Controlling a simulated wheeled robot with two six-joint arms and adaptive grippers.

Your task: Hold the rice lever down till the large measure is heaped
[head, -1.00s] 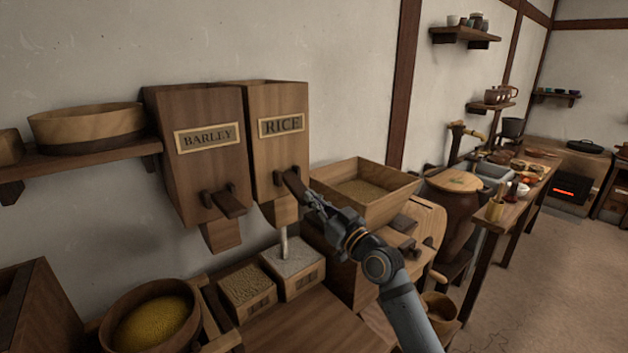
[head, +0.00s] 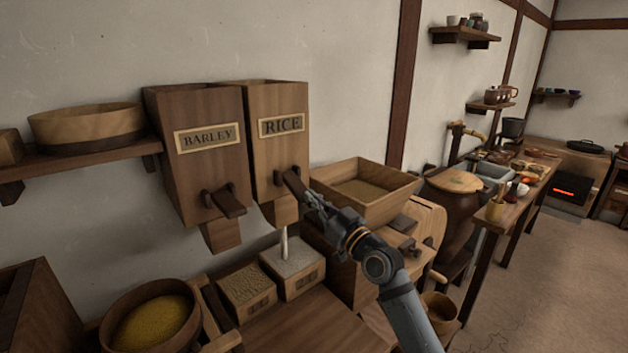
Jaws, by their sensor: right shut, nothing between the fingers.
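The rice bin (head: 277,150) hangs on the wall with a RICE label. Its dark lever (head: 294,185) slopes down to the right. My right gripper (head: 311,199) is shut and empty, its fingertips at the lever's outer end; exact contact is too small to tell. A pale stream of rice (head: 284,244) falls from the spout below. It lands in a square wooden measure (head: 298,283), where white rice stands up to about the rim. My left gripper is not in view.
The barley bin (head: 202,165) with its own lever hangs to the left. A measure of brown grain (head: 248,307) stands beside the rice one. A round tub of yellow grain (head: 152,320) is at lower left. A wooden hopper (head: 366,205) stands close right of my gripper.

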